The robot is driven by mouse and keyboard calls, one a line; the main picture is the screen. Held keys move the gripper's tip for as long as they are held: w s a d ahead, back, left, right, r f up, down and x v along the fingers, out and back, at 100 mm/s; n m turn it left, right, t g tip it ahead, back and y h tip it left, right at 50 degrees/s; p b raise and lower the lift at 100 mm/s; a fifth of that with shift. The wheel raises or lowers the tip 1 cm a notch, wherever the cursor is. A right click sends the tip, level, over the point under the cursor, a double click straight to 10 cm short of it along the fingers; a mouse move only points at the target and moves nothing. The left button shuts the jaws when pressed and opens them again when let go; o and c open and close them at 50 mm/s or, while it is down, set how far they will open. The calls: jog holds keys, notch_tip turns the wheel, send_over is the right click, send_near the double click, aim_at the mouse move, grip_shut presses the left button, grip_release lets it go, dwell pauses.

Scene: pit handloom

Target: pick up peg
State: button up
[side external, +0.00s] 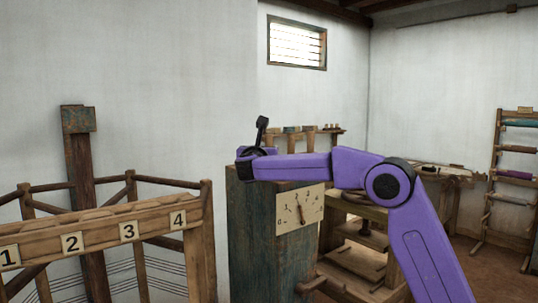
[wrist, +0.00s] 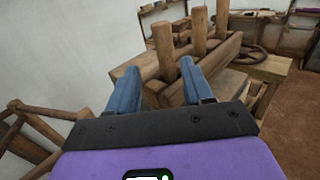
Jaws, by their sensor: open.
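In the wrist view, several upright wooden pegs stand in a row on a wooden beam (wrist: 232,48). The nearest peg (wrist: 164,46) is a plain round post. Two more, a middle peg (wrist: 200,30) and a far peg (wrist: 222,18), stand behind it to the right. My gripper (wrist: 158,74) is open, with two blue fingers spread apart. The nearest peg shows in the gap between the fingertips, beyond them; I cannot tell the exact distance. Nothing is held. In the side view the fingers cannot be made out at the arm's far end.
A dark post (side external: 265,245) with a numbered dial (side external: 299,209) stands below my arm. A wooden rail with number plates (side external: 100,218) is at left. A wooden frame (side external: 365,245) stands behind my arm. A rack of coloured rolls (side external: 515,175) is at far right.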

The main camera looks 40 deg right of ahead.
jog(key=shift+s+d+x, duration=0.15)
jog(key=shift+x, duration=1.4)
jog(key=shift+s+d+x, duration=0.15)
jog(key=shift+d+x, duration=0.05)
jog(key=shift+x, duration=1.4)
jog(key=shift+a+f, duration=0.1)
jog(key=shift+f, duration=0.05)
grip_shut()
